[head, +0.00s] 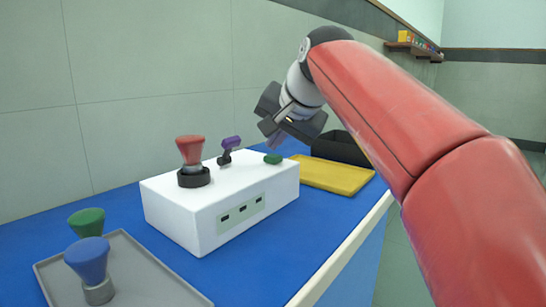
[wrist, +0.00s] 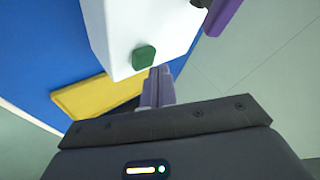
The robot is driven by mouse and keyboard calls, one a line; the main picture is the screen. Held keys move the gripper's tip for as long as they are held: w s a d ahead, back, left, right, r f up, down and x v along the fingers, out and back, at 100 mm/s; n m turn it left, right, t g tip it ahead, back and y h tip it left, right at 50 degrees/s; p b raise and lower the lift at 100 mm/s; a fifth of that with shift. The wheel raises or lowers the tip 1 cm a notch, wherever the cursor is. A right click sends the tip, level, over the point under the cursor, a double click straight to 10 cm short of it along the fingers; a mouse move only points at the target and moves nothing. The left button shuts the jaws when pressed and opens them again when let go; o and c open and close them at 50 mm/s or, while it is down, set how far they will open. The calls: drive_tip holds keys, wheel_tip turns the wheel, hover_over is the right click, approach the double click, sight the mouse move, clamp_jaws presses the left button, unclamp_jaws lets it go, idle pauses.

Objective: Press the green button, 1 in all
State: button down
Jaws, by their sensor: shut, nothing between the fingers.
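The green button (head: 273,159) sits on top of the white box (head: 222,232), near its far right end. It also shows in the wrist view (wrist: 144,57), just beyond my fingertips. My gripper (head: 275,143) is shut and empty, with its fingers pointing down above the button. In the wrist view the closed fingers (wrist: 160,72) are beside the button's lower right edge. A small gap seems to remain between the fingertips and the button, but I cannot tell for certain whether they touch.
A red knob (head: 190,152) and a purple lever (head: 229,146) stand on the box. A yellow tray (head: 332,176) and a black bin (head: 340,147) lie beyond it. A grey tray (head: 150,277) with a green knob (head: 87,222) and a blue knob (head: 88,260) is at front left.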

sight(275, 157)
drive_tip(key=shift+f+b, duration=0.4)
drive_tip(key=shift+f, duration=0.35)
idle(0.6)
idle(0.3)
drive_tip(key=shift+r+p, duration=1)
drive_tip(key=shift+p, duration=0.05)
wheel_tip(275, 157, up, 3)
drive_tip(key=p, duration=0.3)
drive_tip(key=shift+r+p, duration=0.45)
drive_tip(key=shift+r, duration=0.55)
